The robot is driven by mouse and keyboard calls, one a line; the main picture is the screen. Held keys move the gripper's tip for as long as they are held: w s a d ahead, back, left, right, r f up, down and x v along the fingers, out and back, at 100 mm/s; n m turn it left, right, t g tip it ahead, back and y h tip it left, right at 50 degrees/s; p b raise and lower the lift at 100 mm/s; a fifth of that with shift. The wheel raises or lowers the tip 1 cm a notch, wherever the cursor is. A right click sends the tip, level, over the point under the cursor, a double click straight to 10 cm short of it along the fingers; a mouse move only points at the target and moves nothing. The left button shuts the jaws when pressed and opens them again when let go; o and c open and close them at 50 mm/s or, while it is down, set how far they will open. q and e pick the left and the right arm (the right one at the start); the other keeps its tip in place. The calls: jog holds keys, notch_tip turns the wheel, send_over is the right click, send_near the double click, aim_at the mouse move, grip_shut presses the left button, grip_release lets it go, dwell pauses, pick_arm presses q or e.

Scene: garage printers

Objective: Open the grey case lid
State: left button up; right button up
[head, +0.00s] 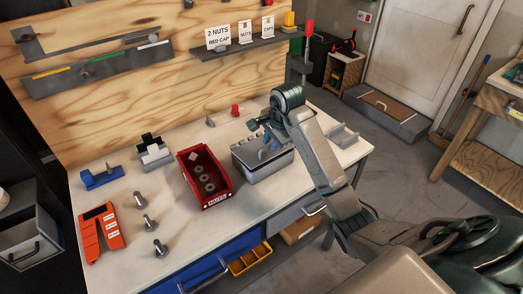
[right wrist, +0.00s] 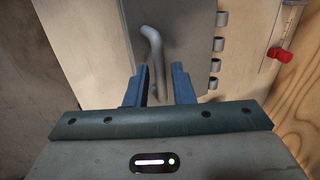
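The grey case (head: 268,172) stands on the workbench, right of the red bin, and its lid looks closed. In the right wrist view the grey lid (right wrist: 185,30) fills the upper middle, with a bent bar handle (right wrist: 152,42) and hinge knuckles along its right edge. My right gripper (head: 268,146) is over the case top, and my arm hides part of the case. In the wrist view my right gripper (right wrist: 158,90) is open, its blue fingers on either side of the handle's near end, with gaps visible. My left gripper is not in view.
The red bin (head: 217,196) holds several nuts. Left of it are loose bolts (head: 150,224), an orange tray (head: 101,233) and a blue holder (head: 100,178). A red-capped part (head: 235,110) lies behind the case. A grey tray (head: 343,136) is to its right.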

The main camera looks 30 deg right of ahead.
jog(key=shift+o, duration=1.1)
jog(key=shift+r, duration=0.1)
jog(key=p+v, duration=0.4)
jog(key=v, duration=0.1)
jog(key=shift+s+r, duration=0.2)
jog(key=shift+r, duration=0.15)
